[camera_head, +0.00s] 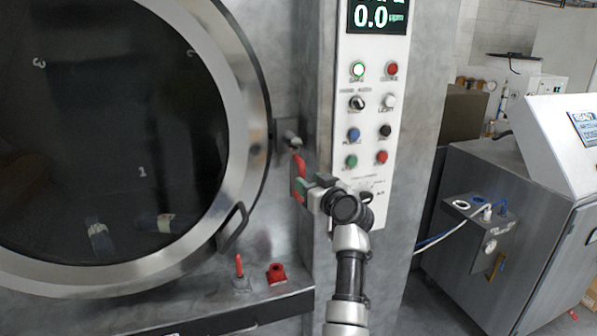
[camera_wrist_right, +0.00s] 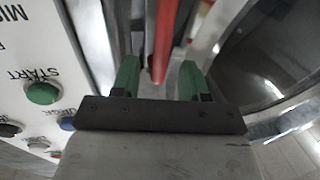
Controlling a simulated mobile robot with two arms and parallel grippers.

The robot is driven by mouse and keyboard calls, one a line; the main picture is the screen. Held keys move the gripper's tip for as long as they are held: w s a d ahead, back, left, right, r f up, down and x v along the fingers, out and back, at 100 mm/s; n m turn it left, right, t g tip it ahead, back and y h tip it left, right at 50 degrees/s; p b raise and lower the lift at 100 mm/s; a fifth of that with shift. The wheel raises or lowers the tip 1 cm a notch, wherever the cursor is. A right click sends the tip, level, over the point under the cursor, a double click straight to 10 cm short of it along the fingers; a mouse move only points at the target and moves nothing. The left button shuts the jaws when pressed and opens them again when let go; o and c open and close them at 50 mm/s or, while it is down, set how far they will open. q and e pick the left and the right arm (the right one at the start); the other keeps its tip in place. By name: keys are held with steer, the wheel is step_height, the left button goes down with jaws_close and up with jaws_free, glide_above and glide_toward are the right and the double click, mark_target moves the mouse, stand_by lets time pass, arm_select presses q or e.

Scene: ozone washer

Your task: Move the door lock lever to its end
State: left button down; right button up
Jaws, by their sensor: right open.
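The door lock lever (camera_head: 299,164) is a red handle on a metal mount beside the right rim of the round door. In the head view it hangs down from the mount, slightly tilted. My right gripper (camera_head: 303,190) is at the lower end of the lever, and its body hides part of that area. In the right wrist view my right gripper (camera_wrist_right: 159,78) is open, with green fingertips on either side of the red lever (camera_wrist_right: 164,40). The lever runs between the fingers, nearer the middle, with gaps visible. My left gripper is not in view.
The large round door (camera_head: 130,150) with dark glass fills the left. A control panel (camera_head: 374,110) with several buttons is just right of the lever. A red part (camera_head: 277,274) and a small red-tipped piece (camera_head: 239,266) sit on the ledge below. A metal cabinet (camera_head: 510,220) stands at right.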

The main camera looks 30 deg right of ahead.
mark_target(304, 178)
steer(key=w+p, duration=0.1)
steer(key=w, duration=0.4)
steer(key=shift+w+d, duration=0.1)
steer(key=shift+w, duration=0.25)
steer(key=shift+c, duration=0.3)
jaws_close()
